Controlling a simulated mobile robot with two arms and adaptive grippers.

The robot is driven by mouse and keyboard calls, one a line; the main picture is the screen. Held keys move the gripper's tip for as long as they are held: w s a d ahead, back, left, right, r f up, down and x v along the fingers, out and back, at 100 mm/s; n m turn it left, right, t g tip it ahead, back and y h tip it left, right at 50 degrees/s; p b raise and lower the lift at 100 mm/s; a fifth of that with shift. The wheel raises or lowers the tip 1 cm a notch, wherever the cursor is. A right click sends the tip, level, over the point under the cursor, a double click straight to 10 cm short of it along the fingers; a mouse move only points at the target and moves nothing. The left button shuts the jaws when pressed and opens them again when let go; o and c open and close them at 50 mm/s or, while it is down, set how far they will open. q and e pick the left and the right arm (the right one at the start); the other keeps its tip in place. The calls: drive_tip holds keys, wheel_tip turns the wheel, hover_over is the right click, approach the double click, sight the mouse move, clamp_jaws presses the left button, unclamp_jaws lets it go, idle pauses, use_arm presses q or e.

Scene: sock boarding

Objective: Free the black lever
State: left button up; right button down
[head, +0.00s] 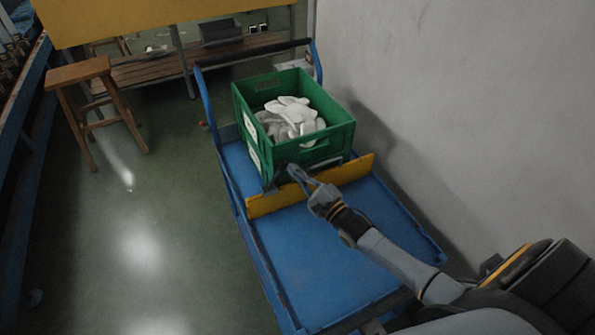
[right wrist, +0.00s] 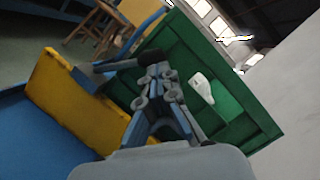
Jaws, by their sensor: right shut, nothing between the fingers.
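My right gripper (head: 295,172) is shut and empty, with its fingertips at the near face of the green crate, just above the yellow board (head: 262,204). In the right wrist view the closed fingertips (right wrist: 158,72) are close beside a dark bar with a black end, which looks like the black lever (right wrist: 120,66). It lies between the yellow board (right wrist: 68,98) and the crate; whether the fingers touch it I cannot tell. In the head view the gripper and the shadow mostly hide the lever. My left gripper is in neither view.
The green crate (head: 341,139) holds white socks or gloves (head: 292,114) and stands on a blue cart (head: 325,262) with a blue handle. A grey wall (head: 450,90) is close on the right. A wooden stool (head: 80,72) stands at left; the floor between is clear.

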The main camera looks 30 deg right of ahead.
drive_tip(key=shift+a+r+n+p, duration=0.2)
drive_tip(key=shift+r+n+p, duration=0.15)
drive_tip(key=shift+n+p, duration=0.15)
drive_tip(key=shift+a+r+n+g+p, duration=0.4)
drive_tip(key=shift+r+n+p, duration=0.1)
drive_tip(key=shift+n+p, duration=0.3)
drive_tip(key=a+r+n+g+p, duration=0.1)
drive_tip(key=a+n+g+p, duration=0.1)
drive_tip(key=a+n+p, duration=0.6)
drive_tip(key=shift+w+a+n+g+h+p, duration=0.35)
drive_tip(key=shift+n+p, duration=0.35)
drive_tip(key=shift+p, duration=0.25)
drive_tip(key=shift+a, duration=0.1)
